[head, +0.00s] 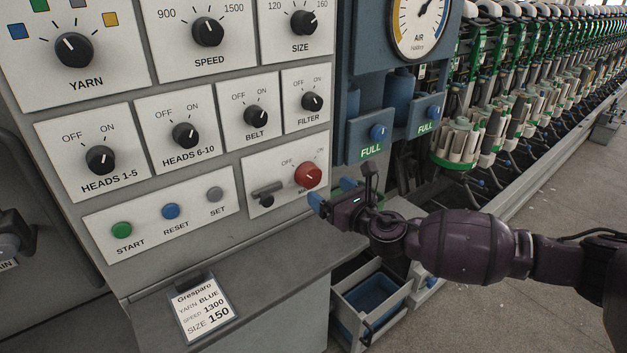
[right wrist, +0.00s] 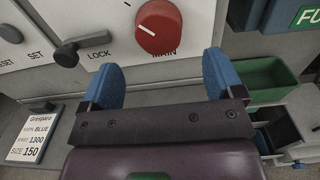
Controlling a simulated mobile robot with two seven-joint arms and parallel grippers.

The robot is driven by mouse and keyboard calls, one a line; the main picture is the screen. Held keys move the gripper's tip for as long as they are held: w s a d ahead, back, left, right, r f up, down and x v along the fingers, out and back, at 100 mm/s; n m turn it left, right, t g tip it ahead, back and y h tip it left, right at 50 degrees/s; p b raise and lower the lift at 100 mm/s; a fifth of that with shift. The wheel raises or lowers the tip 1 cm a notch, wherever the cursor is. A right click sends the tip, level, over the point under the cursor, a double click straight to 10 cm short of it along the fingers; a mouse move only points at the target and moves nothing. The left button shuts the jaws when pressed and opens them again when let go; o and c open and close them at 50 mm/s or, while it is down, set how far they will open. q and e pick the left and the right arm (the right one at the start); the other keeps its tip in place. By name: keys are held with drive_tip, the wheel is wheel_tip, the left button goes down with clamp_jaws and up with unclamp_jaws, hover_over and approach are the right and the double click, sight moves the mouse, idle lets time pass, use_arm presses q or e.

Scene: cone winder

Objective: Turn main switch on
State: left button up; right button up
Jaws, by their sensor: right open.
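The main switch is a red round knob (head: 308,176) with a white pointer mark, on the lower right of the control panel. It also shows in the right wrist view as a red knob (right wrist: 159,27), with its mark slanting to the upper left, the OFF side. A black lock lever (head: 267,193) sits just left of it; this lever (right wrist: 80,47) lies sideways above the word LOCK's left end. My right gripper (head: 332,192) is open and empty, in front of and slightly below the knob, apart from it. Its blue fingers (right wrist: 161,72) stand either side below the knob. The MAIN label is partly hidden in the head view.
Black knobs such as HEADS 6-10 (head: 185,135) and the START (head: 121,231), RESET and SET buttons share the panel. A grey ledge (head: 235,262) juts out below, with an order card (head: 202,309). An open drawer (head: 371,297) stands below right. Floor at right is free.

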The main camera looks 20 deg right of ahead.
sight(314, 180)
drive_tip(key=x, duration=0.6)
drive_tip(key=shift+w, duration=0.25)
drive_tip(key=shift+c, duration=0.2)
drive_tip(key=c, duration=0.9)
